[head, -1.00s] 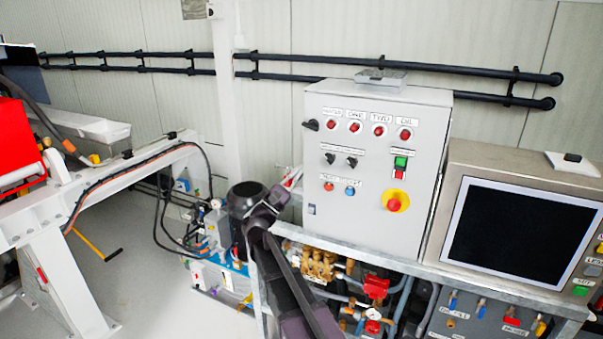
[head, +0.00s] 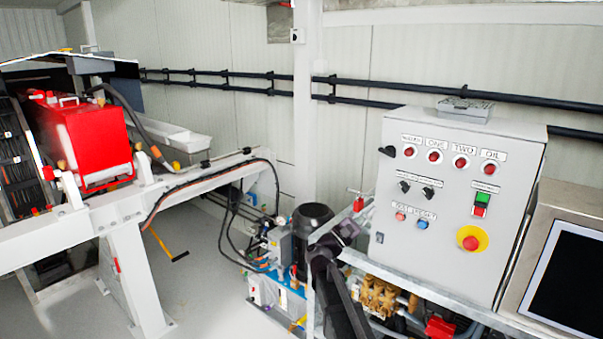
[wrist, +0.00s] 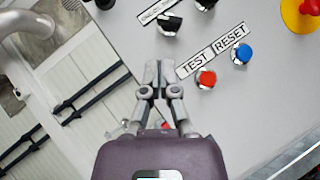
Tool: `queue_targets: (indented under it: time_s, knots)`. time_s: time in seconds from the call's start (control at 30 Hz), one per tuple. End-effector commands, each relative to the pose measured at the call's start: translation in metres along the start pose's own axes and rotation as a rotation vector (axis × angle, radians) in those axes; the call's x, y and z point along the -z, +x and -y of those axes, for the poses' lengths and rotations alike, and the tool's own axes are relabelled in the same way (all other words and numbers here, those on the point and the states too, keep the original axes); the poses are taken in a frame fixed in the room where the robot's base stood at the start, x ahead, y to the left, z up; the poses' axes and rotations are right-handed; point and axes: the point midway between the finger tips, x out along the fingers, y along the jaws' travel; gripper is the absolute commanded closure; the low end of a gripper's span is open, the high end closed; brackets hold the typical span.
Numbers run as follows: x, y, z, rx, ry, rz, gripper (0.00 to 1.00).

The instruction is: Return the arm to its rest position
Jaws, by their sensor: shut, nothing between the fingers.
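My gripper (wrist: 158,78) shows in the wrist view with its fingertips together and nothing between them. It is in front of the grey control panel (wrist: 235,105), beside the TEST and RESET labels. The red TEST button (wrist: 206,79) and the blue RESET button (wrist: 242,54) are to its right. I cannot tell whether the fingertips touch the panel. In the head view my dark arm (head: 338,285) rises from the bottom edge, left of the control panel (head: 455,190). The fingers are not clear there.
A dark motor (head: 312,222) stands just left of my arm. Brass valves and pipes (head: 380,298) sit below the panel. A screen (head: 570,280) is at the right. A white frame (head: 130,255) with a red box (head: 85,140) is at the left. Open floor (head: 205,285) lies between.

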Motion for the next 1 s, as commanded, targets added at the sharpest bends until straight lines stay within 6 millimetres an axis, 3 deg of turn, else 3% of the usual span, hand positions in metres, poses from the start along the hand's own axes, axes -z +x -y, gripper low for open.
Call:
queue_targets:
  time_s: [0.27, 0.47, 0.7, 1.0]
  knots:
    - [0.014, -0.004, 0.064, 0.241, 0.138, -0.144, 1.0]
    - [0.027, -0.02, 0.113, 0.462, 0.255, -0.251, 1.0]
    - [0.04, -0.052, 0.164, 0.74, 0.382, -0.358, 1.0]
    - [0.048, -0.107, 0.212, 1.105, 0.518, -0.458, 1.0]
